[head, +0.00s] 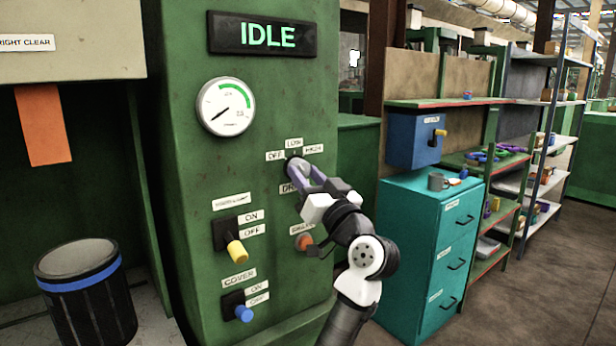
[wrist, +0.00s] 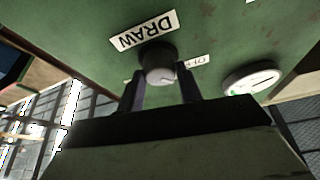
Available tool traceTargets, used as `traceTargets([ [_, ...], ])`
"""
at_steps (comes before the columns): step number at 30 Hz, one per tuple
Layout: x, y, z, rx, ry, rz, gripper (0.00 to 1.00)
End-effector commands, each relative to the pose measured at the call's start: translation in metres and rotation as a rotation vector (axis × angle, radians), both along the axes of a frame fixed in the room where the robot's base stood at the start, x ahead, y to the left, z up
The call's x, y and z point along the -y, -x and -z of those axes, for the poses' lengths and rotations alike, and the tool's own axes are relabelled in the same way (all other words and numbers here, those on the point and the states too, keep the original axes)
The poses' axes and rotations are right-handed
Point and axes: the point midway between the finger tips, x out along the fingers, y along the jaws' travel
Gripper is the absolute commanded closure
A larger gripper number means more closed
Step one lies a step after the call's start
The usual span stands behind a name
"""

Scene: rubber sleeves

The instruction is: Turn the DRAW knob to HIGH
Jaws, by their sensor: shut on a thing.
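The DRAW knob (wrist: 159,63) is a round grey knob on the green machine panel. My gripper (wrist: 162,90) has one finger on each side of the knob and is shut on it. In the head view my gripper (head: 297,168) reaches the panel from the lower right and mostly hides the knob. The OFF label (head: 275,155), LOW label (head: 294,143) and HIGH label (head: 313,149) fan out above the knob. The DRAW label (head: 289,188) below is partly covered by my gripper. I cannot tell which label the knob points at.
The display (head: 264,35) reads IDLE above a round gauge (head: 226,106). A yellow-handled switch (head: 236,250), a blue-handled COVER switch (head: 243,312) and an orange button (head: 304,241) sit lower on the panel. A teal cabinet (head: 410,220) stands to the right.

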Motion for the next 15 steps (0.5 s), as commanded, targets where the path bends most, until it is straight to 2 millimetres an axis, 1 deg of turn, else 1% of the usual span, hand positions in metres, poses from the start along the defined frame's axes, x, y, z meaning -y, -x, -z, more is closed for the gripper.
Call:
traceTargets([
  [15,-0.0036,0.0028,-0.0064,-0.28,-0.383,0.001,0.87],
])
